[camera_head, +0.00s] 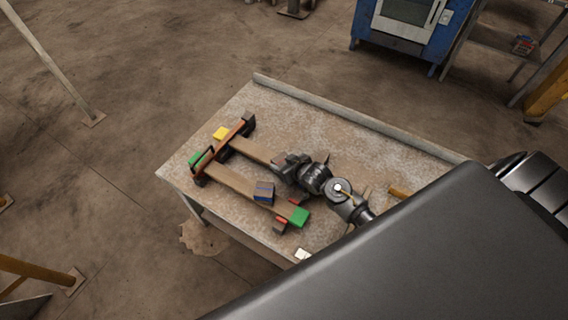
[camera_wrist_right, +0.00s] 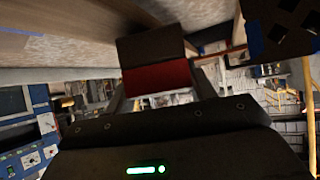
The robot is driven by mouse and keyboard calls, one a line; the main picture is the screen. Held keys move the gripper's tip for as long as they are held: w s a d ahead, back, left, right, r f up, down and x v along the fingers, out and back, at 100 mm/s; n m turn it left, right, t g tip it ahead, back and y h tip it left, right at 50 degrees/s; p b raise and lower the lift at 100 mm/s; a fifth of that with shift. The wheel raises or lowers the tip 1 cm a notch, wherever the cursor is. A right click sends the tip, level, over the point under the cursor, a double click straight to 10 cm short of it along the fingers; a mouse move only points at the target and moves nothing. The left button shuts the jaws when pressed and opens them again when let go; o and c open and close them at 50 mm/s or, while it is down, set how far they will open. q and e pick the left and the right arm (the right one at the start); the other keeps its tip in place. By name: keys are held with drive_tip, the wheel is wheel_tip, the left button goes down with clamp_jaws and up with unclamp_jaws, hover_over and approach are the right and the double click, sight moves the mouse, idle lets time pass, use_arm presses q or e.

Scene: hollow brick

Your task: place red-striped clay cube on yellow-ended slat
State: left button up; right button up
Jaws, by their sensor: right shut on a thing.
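My right gripper (camera_head: 284,167) is over the right part of the yellow-ended slat (camera_head: 252,150) in the head view. The slat's yellow end (camera_head: 220,133) is at its left, and its right part is hidden by my gripper. In the wrist view my right gripper (camera_wrist_right: 160,92) is shut on the red-striped clay cube (camera_wrist_right: 158,50), a dark brown block with a red band. In the head view the held cube is hidden by the gripper, so I cannot tell whether it touches the slat. My left gripper is not in view.
A green-ended slat (camera_head: 232,182) lies in front, with a blue-striped cube (camera_head: 264,191) on it. A brown crossbar (camera_head: 225,147) with black ends spans both slats at left. The table (camera_head: 325,130) is clear at the back.

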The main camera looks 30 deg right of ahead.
drive_tip(key=shift+f, duration=0.3)
drive_tip(key=shift+f, duration=0.15)
drive_tip(key=shift+f, duration=0.15)
drive_tip(key=o, duration=1)
drive_tip(key=shift+s+r, duration=0.2)
drive_tip(key=shift+r, duration=0.2)
drive_tip(key=v, duration=1.1)
drive_tip(key=shift+s+r, duration=0.1)
drive_tip(key=shift+s, duration=0.15)
